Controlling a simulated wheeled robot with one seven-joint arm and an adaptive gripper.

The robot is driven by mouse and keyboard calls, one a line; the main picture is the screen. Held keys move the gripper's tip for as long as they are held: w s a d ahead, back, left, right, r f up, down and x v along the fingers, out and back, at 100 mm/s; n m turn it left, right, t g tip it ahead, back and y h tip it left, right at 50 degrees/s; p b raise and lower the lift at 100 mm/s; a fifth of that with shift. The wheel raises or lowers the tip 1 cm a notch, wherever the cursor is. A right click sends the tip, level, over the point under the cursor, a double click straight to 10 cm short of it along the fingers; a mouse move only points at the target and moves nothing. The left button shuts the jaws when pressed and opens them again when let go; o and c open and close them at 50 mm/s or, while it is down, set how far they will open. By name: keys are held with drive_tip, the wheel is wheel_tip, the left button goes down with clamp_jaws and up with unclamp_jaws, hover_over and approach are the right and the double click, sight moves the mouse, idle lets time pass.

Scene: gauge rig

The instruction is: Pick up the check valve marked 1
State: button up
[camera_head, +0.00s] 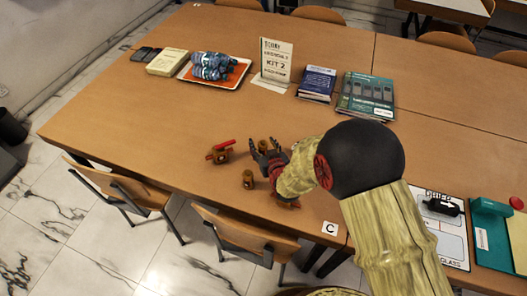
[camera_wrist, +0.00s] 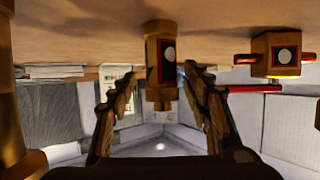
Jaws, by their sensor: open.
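In the wrist view, which shows the table at the top, a brass fitting (camera_wrist: 153,90) with a dark red-edged plate and a pale round mark lies beyond and between my open fingers. I cannot read a number on it, so I cannot tell whether it is the check valve marked 1. My gripper (camera_wrist: 149,72) is empty; it also shows low over the table in the head view (camera_head: 267,150). A brass valve with red handles (camera_wrist: 288,55) is to the right there, and left of my gripper in the head view (camera_head: 218,155). A small brass fitting (camera_head: 248,181) stands nearer the front edge.
More brass shows under my wrist (camera_head: 291,204) and at the wrist view's left edge (camera_wrist: 12,125).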

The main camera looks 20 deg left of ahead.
drive_tip(key=b+x, duration=0.1)
drive_tip(key=x, duration=0.2)
drive_tip(key=shift+w+a+f, duration=0.15)
drive_tip(key=shift+a+f, duration=0.05)
drive_tip(key=shift+a, duration=0.05)
drive_tip(key=c, duration=0.3)
clamp_jaws()
drive_tip(key=shift+r, duration=0.1)
idle(0.3)
